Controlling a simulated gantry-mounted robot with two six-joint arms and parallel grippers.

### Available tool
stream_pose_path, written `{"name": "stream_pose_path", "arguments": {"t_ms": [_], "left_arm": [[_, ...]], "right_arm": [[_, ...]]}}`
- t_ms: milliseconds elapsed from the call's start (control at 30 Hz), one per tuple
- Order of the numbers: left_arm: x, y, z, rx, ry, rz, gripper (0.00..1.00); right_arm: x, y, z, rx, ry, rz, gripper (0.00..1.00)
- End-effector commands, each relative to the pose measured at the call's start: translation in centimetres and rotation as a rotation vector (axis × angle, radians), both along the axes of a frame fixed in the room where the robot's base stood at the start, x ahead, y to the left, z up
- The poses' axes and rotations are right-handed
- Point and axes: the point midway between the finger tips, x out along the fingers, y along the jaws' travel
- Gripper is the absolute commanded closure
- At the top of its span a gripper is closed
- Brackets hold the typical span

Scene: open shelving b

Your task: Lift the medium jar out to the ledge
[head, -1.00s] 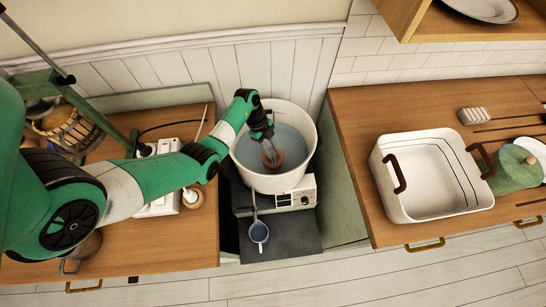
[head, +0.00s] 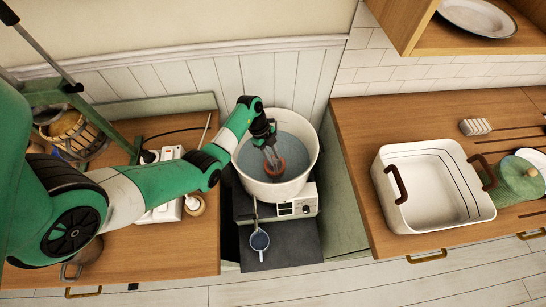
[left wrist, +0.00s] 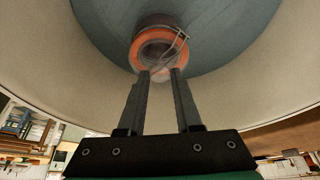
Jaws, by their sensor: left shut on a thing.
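The jar (head: 275,167) shows as a small orange-red ring inside the large white pot (head: 246,178), which has blue-grey liquid or lining in it. My left gripper (head: 271,152) reaches down into the pot from above and is shut on the jar. In the left wrist view the jar (left wrist: 158,32) has an orange ring and a thin wire clasp, with both fingertips (left wrist: 161,73) at its near rim. Its lower part is hidden. I cannot tell how far it is above the pot's bottom. My right gripper is not in view.
A power strip (head: 170,208) lies on the left counter.

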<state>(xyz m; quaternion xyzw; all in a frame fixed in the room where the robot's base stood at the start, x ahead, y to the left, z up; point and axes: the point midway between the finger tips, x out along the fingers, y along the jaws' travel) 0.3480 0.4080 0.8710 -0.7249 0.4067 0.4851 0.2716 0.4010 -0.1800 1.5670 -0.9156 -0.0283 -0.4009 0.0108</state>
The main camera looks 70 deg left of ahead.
Motion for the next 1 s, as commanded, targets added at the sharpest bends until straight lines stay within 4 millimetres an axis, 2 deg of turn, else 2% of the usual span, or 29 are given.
{"name": "stream_pose_path", "arguments": {"t_ms": [33, 600, 1000], "left_arm": [[0.1, 0.1, 0.8, 0.001, -0.004, 0.0, 1.0], [0.1, 0.1, 6.8, 0.002, -0.005, -0.001, 1.0], [0.1, 0.1, 8.8, 0.0, -0.004, -0.001, 1.0]], "right_arm": [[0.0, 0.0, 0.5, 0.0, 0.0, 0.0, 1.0], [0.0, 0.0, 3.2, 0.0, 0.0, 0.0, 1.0], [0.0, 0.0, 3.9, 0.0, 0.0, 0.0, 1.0]]}}
